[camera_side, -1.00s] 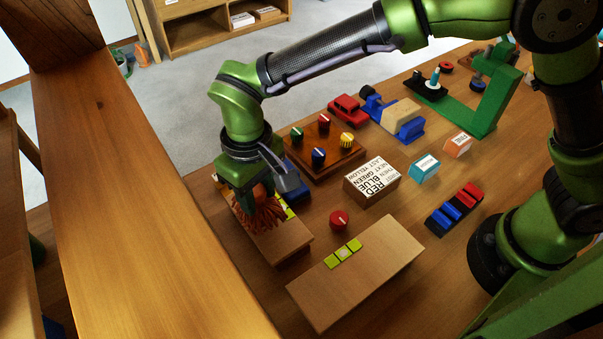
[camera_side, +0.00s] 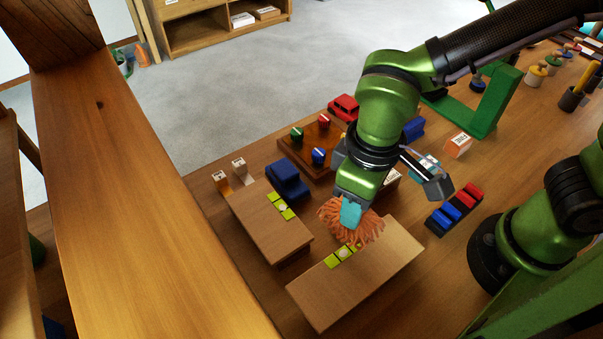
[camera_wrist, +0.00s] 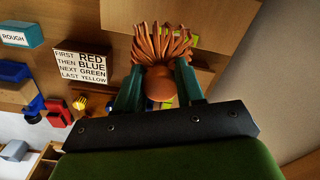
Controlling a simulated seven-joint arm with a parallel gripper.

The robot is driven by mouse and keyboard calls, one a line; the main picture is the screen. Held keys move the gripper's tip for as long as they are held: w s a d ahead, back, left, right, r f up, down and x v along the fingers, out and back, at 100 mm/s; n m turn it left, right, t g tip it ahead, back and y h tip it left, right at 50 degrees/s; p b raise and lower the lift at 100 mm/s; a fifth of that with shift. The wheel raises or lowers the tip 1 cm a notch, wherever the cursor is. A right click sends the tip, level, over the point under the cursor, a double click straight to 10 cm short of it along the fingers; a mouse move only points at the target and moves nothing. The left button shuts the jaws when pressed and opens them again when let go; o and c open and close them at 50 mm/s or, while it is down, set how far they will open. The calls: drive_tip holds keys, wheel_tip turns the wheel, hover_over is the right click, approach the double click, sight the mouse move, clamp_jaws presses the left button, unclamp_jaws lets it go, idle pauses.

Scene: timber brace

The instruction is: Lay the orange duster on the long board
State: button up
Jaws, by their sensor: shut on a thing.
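The orange duster (camera_side: 372,228), a shaggy tuft, is held in my gripper (camera_side: 350,212). In the wrist view the duster (camera_wrist: 160,45) spreads beyond the jaws, with its round brown end between the two green fingers of my gripper (camera_wrist: 158,85). The jaws are shut on it. In the side view it is over the far edge of the front board (camera_side: 350,285), which looks the longer of the two boards and bears a yellow-green strip, partly hidden. I cannot tell whether the strands touch this board. The other board (camera_side: 265,230) lies to the left.
A dark blue block-like toy (camera_side: 287,180) stands behind the left board. A wooden stand with coloured knobs (camera_side: 320,165), a lettered sign (camera_wrist: 80,62) and a red-and-blue block row (camera_side: 455,208) stand nearby. The front board's near part is bare.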

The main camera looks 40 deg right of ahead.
drive_tip(key=s+a+r+n, duration=0.25)
drive_tip(key=s+n, duration=0.25)
drive_tip(key=n, duration=0.7)
hover_over(363, 274)
drive_tip(key=shift+f, duration=3.85)
drive_tip(key=shift+f, duration=0.15)
drive_tip(key=o, duration=1.1)
drive_tip(key=shift+c, duration=0.2)
